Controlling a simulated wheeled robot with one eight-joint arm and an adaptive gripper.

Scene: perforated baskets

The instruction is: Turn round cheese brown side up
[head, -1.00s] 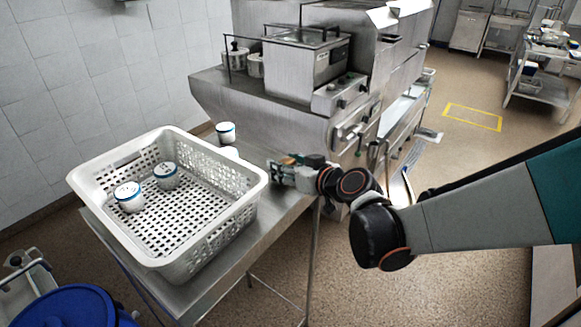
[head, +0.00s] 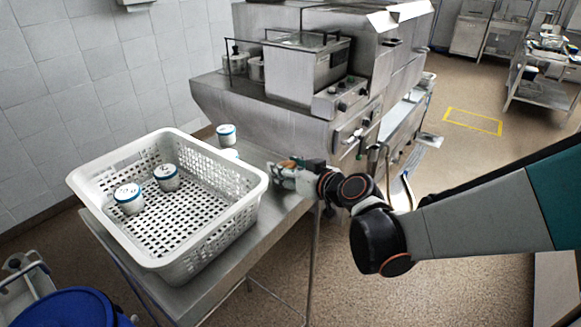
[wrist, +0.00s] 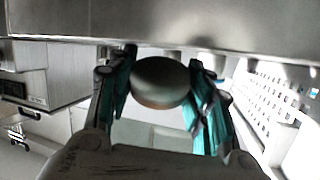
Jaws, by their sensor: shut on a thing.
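The round cheese (wrist: 160,82) shows in the wrist view as a smooth, rounded disc, dark grey-green above with a brownish lower edge. My gripper (wrist: 160,88) has its teal fingers on both sides of it and is shut on it. Which face is brown all over cannot be told. In the head view my gripper (head: 285,174) is at the right edge of the steel table, just right of the basket. The cheese cannot be made out clearly there.
A white perforated basket (head: 213,240) stands on the steel table (head: 283,212). Two white pots with blue rims (head: 129,200) (head: 167,178) are inside it. Another pot (head: 226,134) stands behind it, with one more partly hidden. A large steel machine (head: 275,120) is behind my gripper.

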